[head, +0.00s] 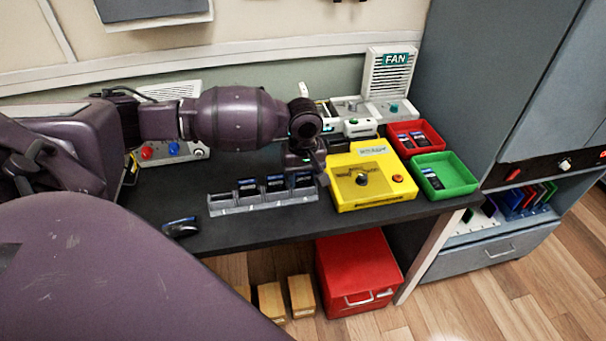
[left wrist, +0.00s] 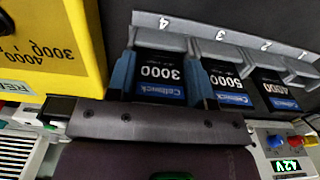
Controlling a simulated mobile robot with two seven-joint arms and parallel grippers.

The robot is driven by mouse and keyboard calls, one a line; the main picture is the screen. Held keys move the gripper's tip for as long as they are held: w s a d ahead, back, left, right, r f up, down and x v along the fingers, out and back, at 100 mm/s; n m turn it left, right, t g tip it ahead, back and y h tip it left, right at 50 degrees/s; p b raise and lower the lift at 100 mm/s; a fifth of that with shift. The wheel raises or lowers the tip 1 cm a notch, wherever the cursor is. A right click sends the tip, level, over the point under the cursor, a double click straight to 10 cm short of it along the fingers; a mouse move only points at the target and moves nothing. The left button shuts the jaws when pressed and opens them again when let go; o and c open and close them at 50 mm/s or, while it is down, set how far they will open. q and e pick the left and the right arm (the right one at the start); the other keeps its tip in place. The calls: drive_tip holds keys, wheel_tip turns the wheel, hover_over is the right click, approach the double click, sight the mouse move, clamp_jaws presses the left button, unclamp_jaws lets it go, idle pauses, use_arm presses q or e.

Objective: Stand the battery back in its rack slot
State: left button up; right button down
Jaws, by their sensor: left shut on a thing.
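The grey battery rack (head: 262,202) stands on the dark bench. In the left wrist view, the rack (left wrist: 190,30) carries slot numbers 1 to 4. My left gripper (head: 306,177) points down at the rack's right end. In the left wrist view, my left gripper (left wrist: 161,88) is shut on the black-and-blue battery marked 3000 (left wrist: 160,72), with one finger on each side. This battery is upright at slot 4; its lower end is hidden, so I cannot tell whether it is fully seated. Batteries marked 5000 (left wrist: 228,80) and 4000 (left wrist: 276,88) stand at slots 3 and 2. Slot 1 looks empty.
A yellow tester box (head: 370,185) stands close to the rack's right end. Red (head: 415,138) and green (head: 444,174) trays lie further right. A dark device (head: 181,227) lies left of the rack. The bench in front of the rack is clear.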

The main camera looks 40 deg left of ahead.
use_arm(q)
drive_tip(key=o, duration=1)
use_arm(e)
drive_tip(key=shift+d, duration=0.2)
drive_tip(key=shift+s, duration=0.15)
use_arm(q)
wheel_tip(320, 180, up, 10)
drive_tip(key=shift+f+p, duration=0.15)
drive_tip(key=shift+p, duration=0.95)
drive_tip(key=shift+r, duration=0.6)
use_arm(e)
drive_tip(key=shift+s+r, duration=0.4)
drive_tip(key=shift+s, duration=0.1)
use_arm(q)
drive_tip(key=shift+f, duration=0.1)
use_arm(e)
drive_tip(key=shift+d, duration=0.1)
